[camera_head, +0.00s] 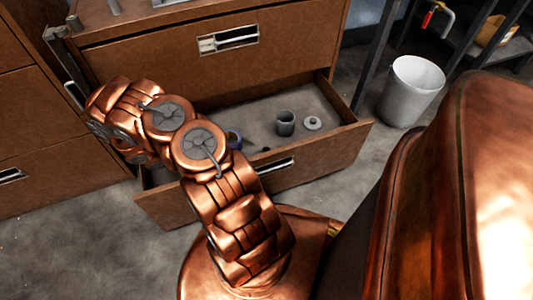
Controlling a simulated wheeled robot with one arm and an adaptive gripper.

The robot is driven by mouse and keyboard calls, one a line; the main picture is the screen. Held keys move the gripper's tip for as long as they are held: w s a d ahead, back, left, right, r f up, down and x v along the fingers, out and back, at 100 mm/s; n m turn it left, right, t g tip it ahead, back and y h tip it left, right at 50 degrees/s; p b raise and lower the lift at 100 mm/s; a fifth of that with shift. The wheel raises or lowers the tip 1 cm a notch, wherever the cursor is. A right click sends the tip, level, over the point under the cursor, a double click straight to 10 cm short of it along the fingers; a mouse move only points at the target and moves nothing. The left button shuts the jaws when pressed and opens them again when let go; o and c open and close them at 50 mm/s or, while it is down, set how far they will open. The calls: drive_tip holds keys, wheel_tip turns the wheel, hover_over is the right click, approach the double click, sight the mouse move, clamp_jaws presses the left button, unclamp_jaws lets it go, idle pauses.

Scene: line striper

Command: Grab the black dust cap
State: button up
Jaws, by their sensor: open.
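A small dark thing (265,150) lies in the open drawer, near its front panel. It may be the black dust cap, but it is too small to be sure. My copper-coloured arm crosses in front of the drawer's left part and hides what lies there. My gripper (59,42) appears as a dark grey part beyond the wrist, at upper left by the cabinet's corner. It is open, partly hidden, and well away from the dark thing. I cannot see anything held in it.
The brown drawer (345,145) stands pulled out. A white bin (410,91) stands on the floor to the right. Small cylinders stand on the cabinet.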

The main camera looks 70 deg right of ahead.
sight(264, 150)
drive_tip(key=shift+b+x, duration=1.8)
drive_tip(key=shift+x, duration=4.2)
drive_tip(key=shift+a+f, duration=0.1)
drive_tip(key=c, duration=0.9)
drive_tip(key=shift+o, duration=0.2)
